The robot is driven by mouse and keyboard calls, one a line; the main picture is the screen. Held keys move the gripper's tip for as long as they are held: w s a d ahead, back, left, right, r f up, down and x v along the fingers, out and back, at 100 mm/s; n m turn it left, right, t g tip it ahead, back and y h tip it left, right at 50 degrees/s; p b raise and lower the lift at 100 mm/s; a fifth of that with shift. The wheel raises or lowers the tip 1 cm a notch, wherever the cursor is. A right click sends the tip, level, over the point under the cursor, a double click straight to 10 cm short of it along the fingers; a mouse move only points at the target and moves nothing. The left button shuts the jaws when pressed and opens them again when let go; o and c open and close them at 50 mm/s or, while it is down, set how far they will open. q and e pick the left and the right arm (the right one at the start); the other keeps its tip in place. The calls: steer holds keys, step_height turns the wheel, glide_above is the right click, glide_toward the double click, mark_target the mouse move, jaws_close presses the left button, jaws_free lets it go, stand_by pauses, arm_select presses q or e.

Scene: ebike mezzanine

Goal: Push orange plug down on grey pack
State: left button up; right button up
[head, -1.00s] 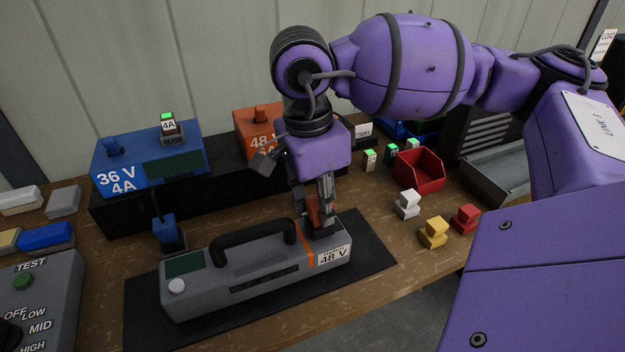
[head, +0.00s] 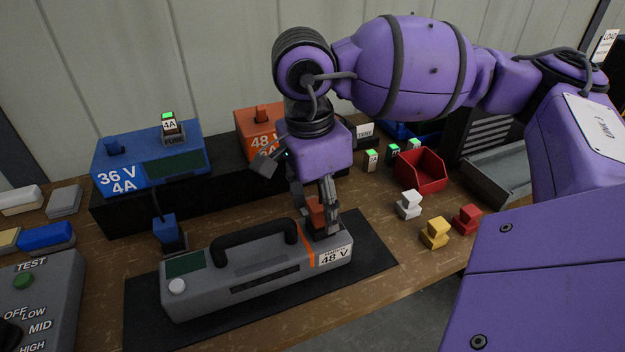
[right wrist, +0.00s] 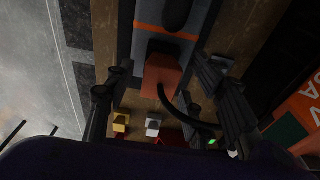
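The grey pack (head: 250,270), with a black handle, an orange stripe and a 48 V label, lies on a black mat (head: 375,262). The orange plug (head: 316,212) stands at the pack's right end, and the right wrist view shows it too (right wrist: 161,76), with a black cable. My right gripper (head: 316,222) is around the plug, pointing down. Its fingers are spread, with gaps to the plug in the right wrist view. How deep the plug sits is hidden by the fingers. My left gripper is not in view.
A blue 36 V charger (head: 148,165) and an orange 48 V charger (head: 258,130) stand behind on a black shelf. A blue plug (head: 167,232) stands behind the pack. A red bin (head: 421,170) and white, yellow and red blocks lie to the right.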

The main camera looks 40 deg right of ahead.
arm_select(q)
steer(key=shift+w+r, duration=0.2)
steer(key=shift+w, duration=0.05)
arm_select(e)
steer(key=shift+r, duration=0.1)
arm_select(q)
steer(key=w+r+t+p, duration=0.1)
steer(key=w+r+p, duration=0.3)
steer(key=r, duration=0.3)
steer(key=shift+p, duration=0.45)
arm_select(e)
step_height(320, 180, up, 18)
steer(key=a, duration=0.1)
steer(key=shift+w+a, duration=0.15)
steer(key=shift+a, duration=0.05)
stand_by(0.4)
